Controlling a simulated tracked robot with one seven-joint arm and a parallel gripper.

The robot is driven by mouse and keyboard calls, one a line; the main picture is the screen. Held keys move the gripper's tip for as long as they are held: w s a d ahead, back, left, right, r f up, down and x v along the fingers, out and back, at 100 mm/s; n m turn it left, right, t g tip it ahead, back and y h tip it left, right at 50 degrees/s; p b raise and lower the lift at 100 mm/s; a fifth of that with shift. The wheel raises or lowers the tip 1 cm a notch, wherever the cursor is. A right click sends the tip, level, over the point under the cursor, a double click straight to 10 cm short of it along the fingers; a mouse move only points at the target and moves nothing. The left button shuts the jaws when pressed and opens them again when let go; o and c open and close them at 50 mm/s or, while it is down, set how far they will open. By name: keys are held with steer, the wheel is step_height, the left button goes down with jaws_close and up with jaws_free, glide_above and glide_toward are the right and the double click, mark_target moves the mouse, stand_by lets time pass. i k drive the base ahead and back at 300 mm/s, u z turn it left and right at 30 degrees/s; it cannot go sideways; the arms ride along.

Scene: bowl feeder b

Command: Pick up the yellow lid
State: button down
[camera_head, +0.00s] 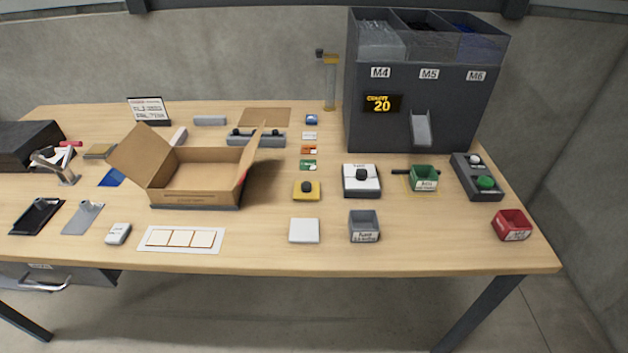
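A small yellow block-like piece with a black knob on top (306,193) lies on the wooden table, right of the open cardboard box; it looks like the yellow lid. It sits flat, with bare table around it. A white piece with a similar black knob (361,186) stands to its right. My gripper is not in view.
The cardboard box (196,197) has raised flaps, left of the yellow piece. A white square pad (304,230) and a grey bin (364,230) lie in front. Small coloured cards (308,165) lie behind. The dark feeder machine (420,110) stands at the back right.

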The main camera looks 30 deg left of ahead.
mark_target(304, 190)
steer(key=u, duration=1.2)
steer(key=k, duration=1.15)
steer(key=u, duration=0.4)
steer(key=i, duration=1)
steer(key=z, duration=0.05)
